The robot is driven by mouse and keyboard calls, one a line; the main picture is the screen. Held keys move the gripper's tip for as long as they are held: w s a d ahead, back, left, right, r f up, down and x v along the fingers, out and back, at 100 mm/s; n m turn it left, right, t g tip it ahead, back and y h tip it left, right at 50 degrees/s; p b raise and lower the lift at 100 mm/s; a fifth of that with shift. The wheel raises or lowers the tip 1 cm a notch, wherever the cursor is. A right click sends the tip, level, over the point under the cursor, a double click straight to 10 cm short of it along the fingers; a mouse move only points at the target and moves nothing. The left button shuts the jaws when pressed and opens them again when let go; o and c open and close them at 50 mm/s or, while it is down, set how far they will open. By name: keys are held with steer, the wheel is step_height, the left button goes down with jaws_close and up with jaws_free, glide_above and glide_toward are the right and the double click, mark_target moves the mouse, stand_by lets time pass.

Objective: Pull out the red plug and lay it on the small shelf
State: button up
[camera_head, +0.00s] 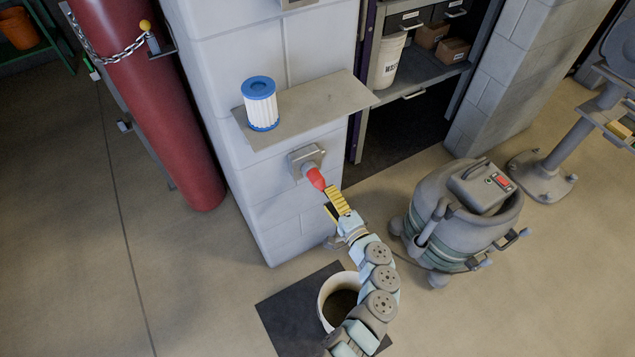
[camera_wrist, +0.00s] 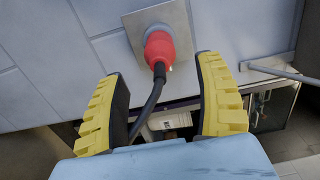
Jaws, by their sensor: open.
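The red plug (camera_head: 316,179) sits in a grey socket (camera_head: 305,160) on the cinderblock pillar, below the small shelf. In the wrist view the red plug (camera_wrist: 158,50) is seated in the socket, and a black cable hangs from it. My gripper (camera_head: 331,200) is just in front of the plug. In the wrist view its yellow-padded fingers (camera_wrist: 160,75) are open and apart, with the plug between and beyond their tips; contact is not visible. The small grey shelf (camera_head: 335,101) juts from the pillar above the socket. A blue and white filter cartridge (camera_head: 260,103) stands upright on its left part.
The right part of the shelf is bare. A white bucket (camera_head: 325,291) stands on a dark mat below my arm. A grey vacuum (camera_head: 460,215) stands at the right, and a chained red cylinder (camera_head: 150,100) at the left. A metal bar (camera_wrist: 280,72) is right of the gripper.

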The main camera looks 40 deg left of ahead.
mark_target(315, 177)
steer(key=shift+a, duration=0.15)
steer(key=b+x, duration=0.3)
steer(key=x, duration=0.4)
steer(key=shift+w+a+f, duration=0.15)
steer(key=shift+w+a, duration=0.05)
steer(key=shift+a, duration=0.1)
steer(key=shift+w+a+b, duration=0.15)
steer(key=shift+a+b, duration=0.15)
steer(key=shift+a, duration=0.15)
steer(key=shift+b, duration=0.45)
stand_by(1.0)
jaws_close()
steer(key=shift+d+r, duration=0.15)
steer(key=shift+r, duration=0.1)
